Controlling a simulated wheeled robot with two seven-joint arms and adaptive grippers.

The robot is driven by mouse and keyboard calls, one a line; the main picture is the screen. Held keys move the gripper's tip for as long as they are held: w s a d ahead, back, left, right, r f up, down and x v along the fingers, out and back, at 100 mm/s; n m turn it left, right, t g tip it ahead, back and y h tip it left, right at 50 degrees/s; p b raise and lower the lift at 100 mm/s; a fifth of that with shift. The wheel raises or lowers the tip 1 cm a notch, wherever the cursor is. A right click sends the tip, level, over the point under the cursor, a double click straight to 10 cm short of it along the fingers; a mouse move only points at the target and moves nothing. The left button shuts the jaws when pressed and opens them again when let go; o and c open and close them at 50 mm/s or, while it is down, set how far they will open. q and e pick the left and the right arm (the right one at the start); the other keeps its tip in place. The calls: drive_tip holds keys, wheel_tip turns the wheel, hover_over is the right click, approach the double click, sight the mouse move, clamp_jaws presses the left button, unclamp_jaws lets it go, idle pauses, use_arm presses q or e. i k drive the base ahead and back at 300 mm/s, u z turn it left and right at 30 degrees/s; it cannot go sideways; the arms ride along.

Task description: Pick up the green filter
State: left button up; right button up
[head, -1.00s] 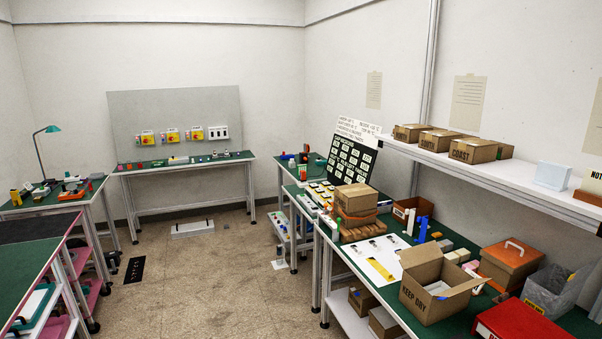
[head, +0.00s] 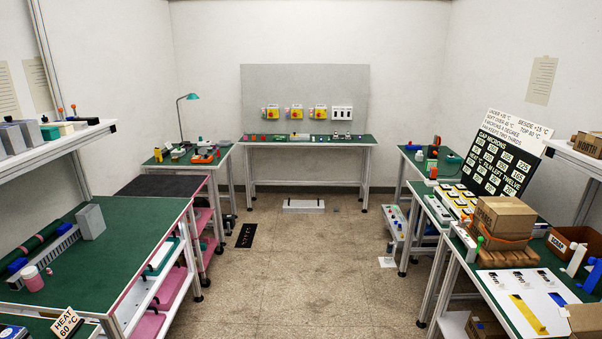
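I cannot pick out a green filter with certainty. A small dark-green block (head: 50,132) sits on the white wall shelf at the left, but I cannot tell what it is. Several small coloured items (head: 262,138) stand along the green-topped back table (head: 305,144), too small to identify. Neither of my grippers is in view.
A green-topped bench (head: 110,268) fills the left foreground. A right bench (head: 508,322) carries cardboard boxes (head: 506,216). The tiled floor (head: 295,265) between is open, with a low white box (head: 303,206) before the back table and a white floor unit (head: 396,226) at right.

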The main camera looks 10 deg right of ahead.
sight(429, 163)
drive_tip(key=z, duration=0.1)
drive_tip(key=i, duration=1.95)
drive_tip(key=z, duration=0.4)
drive_tip(key=i, duration=1.9)
drive_tip(key=z, duration=0.6)
drive_tip(key=i, duration=2.1)
drive_tip(key=z, duration=0.35)
